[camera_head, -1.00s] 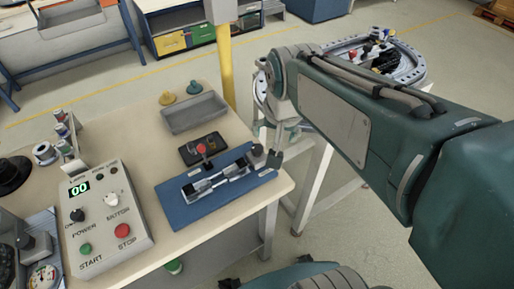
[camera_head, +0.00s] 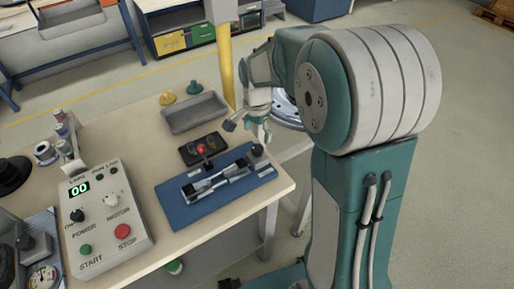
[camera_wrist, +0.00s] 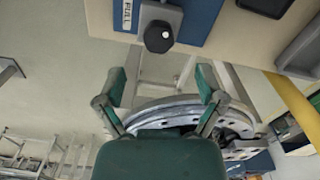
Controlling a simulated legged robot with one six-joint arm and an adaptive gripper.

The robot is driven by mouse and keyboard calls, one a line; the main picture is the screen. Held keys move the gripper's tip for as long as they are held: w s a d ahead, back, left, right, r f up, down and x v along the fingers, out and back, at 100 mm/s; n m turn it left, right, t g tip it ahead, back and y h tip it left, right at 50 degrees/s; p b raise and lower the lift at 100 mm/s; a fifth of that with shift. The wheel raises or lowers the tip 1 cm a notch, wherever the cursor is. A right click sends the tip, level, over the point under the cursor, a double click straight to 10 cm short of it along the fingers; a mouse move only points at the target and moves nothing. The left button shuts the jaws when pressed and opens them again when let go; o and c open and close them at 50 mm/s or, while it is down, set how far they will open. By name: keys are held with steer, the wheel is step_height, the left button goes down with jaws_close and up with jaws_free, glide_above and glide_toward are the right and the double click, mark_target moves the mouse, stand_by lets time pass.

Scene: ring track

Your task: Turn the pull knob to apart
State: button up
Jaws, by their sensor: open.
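The black pull knob (camera_head: 257,150) sits at the right end of a blue plate (camera_head: 180,213) that bears a metal slide mechanism (camera_head: 220,180). In the wrist view the round black knob (camera_wrist: 159,37) is at top centre on a grey block, beside a label reading PULL (camera_wrist: 126,14). My gripper (camera_head: 248,126) is open and empty near the table's right edge, just beyond the knob in the head view. In the wrist view its two green fingers (camera_wrist: 160,78) are spread wide below the knob, apart from it.
A black box with a red knob (camera_head: 202,149) stands behind the plate. A grey tray (camera_head: 195,112) is farther back, near a yellow post (camera_head: 226,70). A control box (camera_head: 103,215) stands left. A ring track (camera_wrist: 180,112) is partly hidden by my gripper.

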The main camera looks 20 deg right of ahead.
mark_target(257, 148)
step_height(257, 148, down, 7)
steer(key=shift+f, duration=0.1)
stand_by(0.3)
steer(key=c, duration=1.2)
